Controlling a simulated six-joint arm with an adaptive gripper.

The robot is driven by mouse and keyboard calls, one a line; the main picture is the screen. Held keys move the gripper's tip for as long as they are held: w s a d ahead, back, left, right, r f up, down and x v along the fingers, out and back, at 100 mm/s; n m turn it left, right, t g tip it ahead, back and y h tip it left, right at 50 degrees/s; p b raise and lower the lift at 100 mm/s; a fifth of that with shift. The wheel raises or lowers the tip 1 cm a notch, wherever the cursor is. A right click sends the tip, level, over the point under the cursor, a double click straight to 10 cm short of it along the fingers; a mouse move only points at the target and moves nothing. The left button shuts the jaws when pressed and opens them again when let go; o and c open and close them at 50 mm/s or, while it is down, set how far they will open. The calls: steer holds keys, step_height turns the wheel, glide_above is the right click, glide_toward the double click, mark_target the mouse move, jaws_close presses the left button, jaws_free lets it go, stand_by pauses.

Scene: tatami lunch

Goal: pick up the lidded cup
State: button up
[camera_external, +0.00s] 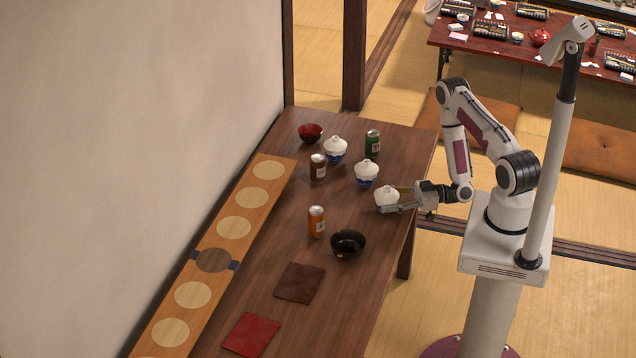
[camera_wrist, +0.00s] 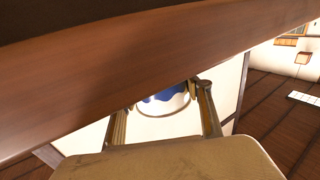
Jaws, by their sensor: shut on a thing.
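A white lidded cup (camera_external: 386,195) is between the fingers of my gripper (camera_external: 398,199) near the table's right edge. My gripper is shut on it. In the wrist view the cup (camera_wrist: 165,103), white with a blue pattern, shows between the two fingers (camera_wrist: 163,112); the rest of it is hidden. I cannot tell whether it touches the table. Two more white lidded cups with blue lower parts stand on the table: one (camera_external: 366,173) just behind the held cup, and another (camera_external: 335,149) farther back.
A long board (camera_external: 213,260) with pale discs lies on the left. Two mats (camera_external: 300,283) (camera_external: 250,334) lie in front.

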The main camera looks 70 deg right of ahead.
steer(key=shift+f, duration=0.15)
steer(key=o, duration=1.2)
steer(key=shift+s+d, duration=0.15)
steer(key=shift+s, duration=0.05)
steer(key=shift+v, duration=3.65)
steer(key=shift+o, duration=0.4)
